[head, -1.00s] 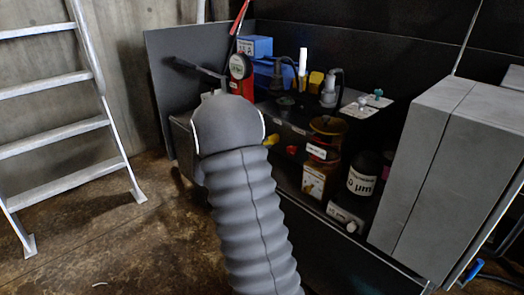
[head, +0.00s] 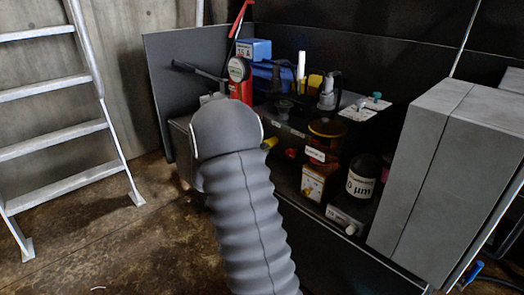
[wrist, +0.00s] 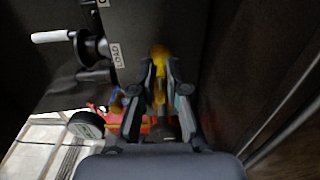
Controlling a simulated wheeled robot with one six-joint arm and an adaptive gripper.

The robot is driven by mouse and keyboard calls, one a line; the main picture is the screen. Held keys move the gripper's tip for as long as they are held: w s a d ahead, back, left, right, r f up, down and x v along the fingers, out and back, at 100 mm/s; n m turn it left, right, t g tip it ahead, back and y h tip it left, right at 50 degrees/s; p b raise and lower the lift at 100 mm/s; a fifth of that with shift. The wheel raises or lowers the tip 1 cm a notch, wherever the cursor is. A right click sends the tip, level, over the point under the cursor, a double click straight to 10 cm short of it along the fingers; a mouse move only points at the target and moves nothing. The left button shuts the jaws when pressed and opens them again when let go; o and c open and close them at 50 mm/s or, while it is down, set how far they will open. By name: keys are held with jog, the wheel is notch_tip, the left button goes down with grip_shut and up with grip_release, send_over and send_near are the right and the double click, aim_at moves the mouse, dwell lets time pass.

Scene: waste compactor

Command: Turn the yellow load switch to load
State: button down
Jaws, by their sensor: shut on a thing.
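In the wrist view the yellow load switch (wrist: 160,54) shows as a yellow knob with a yellow stem. My gripper (wrist: 161,72) is shut on it, with one dark finger on each side. A white label reading LOAD (wrist: 118,55) sits on the dark panel to the left of the switch. In the head view a small yellow piece (head: 270,143) shows just right of my arm's rounded end and may be the switch. My arm hides my gripper there.
A white-handled lever (wrist: 52,37) sticks out left of the label. In the head view, several jars and boxes, including an amber jar (head: 325,143), stand on the dark bench. A red fire extinguisher (head: 240,75) stands behind my arm. A grey cabinet (head: 445,175) is at right, a ladder (head: 60,100) at left.

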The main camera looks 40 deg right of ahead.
dwell(0.4)
jog(key=c, duration=1.2)
grip_release()
jog(key=shift+a, duration=0.1)
jog(key=a, duration=0.8)
jog(key=s+a, duration=0.1)
jog(key=a, duration=0.2)
jog(key=shift+a, duration=0.4)
